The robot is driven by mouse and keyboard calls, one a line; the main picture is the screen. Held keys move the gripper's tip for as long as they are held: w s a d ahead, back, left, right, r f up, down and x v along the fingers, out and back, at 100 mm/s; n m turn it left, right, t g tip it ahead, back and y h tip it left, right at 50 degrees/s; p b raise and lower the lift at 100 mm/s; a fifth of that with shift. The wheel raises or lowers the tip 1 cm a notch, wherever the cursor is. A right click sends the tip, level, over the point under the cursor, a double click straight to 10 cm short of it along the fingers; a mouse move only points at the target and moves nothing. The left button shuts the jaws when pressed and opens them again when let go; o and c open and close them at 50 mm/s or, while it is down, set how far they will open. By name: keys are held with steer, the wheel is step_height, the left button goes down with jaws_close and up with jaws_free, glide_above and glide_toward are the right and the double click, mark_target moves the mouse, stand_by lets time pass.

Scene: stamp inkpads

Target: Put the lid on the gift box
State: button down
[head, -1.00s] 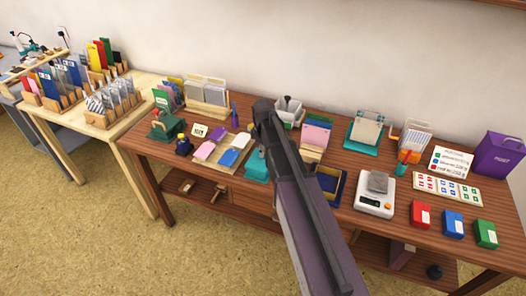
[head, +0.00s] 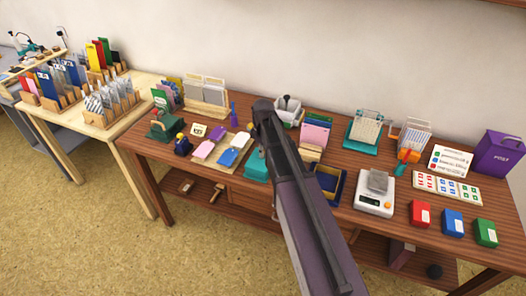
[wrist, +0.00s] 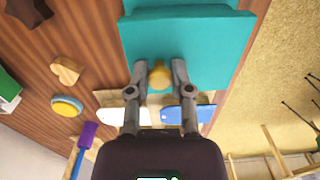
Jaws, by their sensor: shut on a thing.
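In the wrist view, my gripper (wrist: 158,72) is shut on the small gold knob (wrist: 160,78) of a flat teal lid (wrist: 215,65). A second teal edge (wrist: 190,13) shows along the lid's far side; I cannot tell whether it belongs to the gift box or whether the lid touches it. In the head view, a teal piece (head: 257,165) shows just left of my arm, above the bench; my arm hides part of it. My fingertips are hidden by the arm in the head view.
A tray of coloured cards (head: 215,150) lies left of the teal piece. A dark blue, wood-edged tray (head: 328,184) and a white scale (head: 375,200) stand right of my arm.

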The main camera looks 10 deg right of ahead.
steer(key=shift+f, duration=0.2)
stand_by(0.3)
stand_by(0.4)
steer(key=shift+c, duration=2.2)
jaws_free()
steer(key=o, duration=0.4)
steer(key=shift+o, duration=0.2)
steer(key=shift+r, duration=0.15)
steer(key=shift+a+r+p, duration=0.1)
steer(key=shift+r+p, duration=3.25)
steer(key=shift+r, duration=0.05)
